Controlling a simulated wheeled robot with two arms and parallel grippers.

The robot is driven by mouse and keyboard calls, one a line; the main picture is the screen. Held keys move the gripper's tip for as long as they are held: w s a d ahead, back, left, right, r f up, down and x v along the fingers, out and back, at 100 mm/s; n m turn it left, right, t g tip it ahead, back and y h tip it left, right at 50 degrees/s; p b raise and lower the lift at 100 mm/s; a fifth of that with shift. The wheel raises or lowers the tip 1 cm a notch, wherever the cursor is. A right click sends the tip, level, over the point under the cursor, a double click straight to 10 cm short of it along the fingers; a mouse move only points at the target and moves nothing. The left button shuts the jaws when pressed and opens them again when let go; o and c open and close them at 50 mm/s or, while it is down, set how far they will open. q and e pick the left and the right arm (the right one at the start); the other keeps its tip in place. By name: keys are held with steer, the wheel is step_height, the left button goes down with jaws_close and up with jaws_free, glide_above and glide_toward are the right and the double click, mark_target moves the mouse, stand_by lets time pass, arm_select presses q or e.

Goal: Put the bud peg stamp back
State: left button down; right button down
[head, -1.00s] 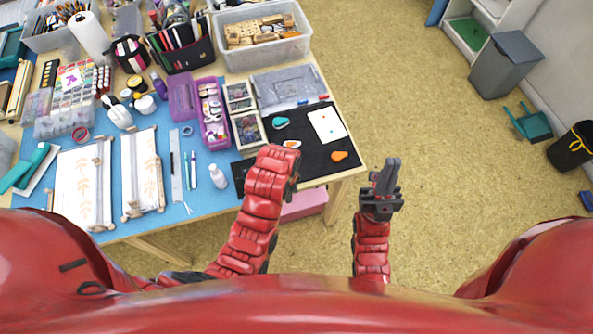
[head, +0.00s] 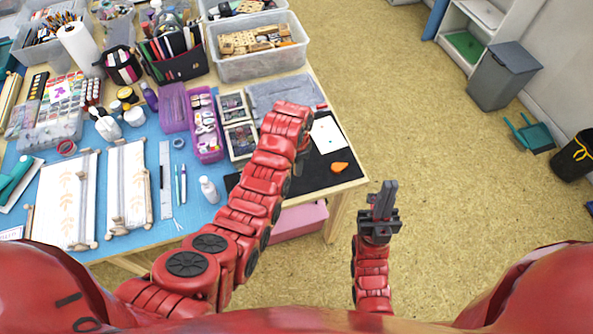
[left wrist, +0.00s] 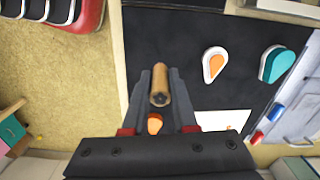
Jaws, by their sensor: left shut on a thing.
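My left gripper (left wrist: 160,98) is shut on a wooden peg stamp (left wrist: 160,84), whose round end faces the left wrist camera. In the head view the left arm hides the peg, and only part of the left gripper (head: 302,160) shows over the black mat (head: 310,180). In the left wrist view an open teardrop inkpad, orange with a white rim (left wrist: 214,65), and a teal inkpad (left wrist: 275,64) lie on the mat. An orange teardrop piece (head: 340,167) lies nearer the mat's right edge. My right gripper (head: 383,202) is off the table, apparently empty; its finger gap is unclear.
A white card (head: 326,134) lies on the mat. Small framed boxes (head: 240,139), a purple case (head: 206,125) and a grey plastic bag (head: 282,93) lie beside and behind the mat. A clear bin of wooden stamps (head: 258,65) stands further back. Floor is free right of the table.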

arm_select(q)
step_height(320, 180, down, 3)
steer(key=shift+r+p, duration=0.2)
steer(key=shift+p, duration=0.6)
steer(key=shift+f, duration=0.4)
steer(key=shift+f, duration=0.15)
steer(key=c, duration=0.7)
jaws_free()
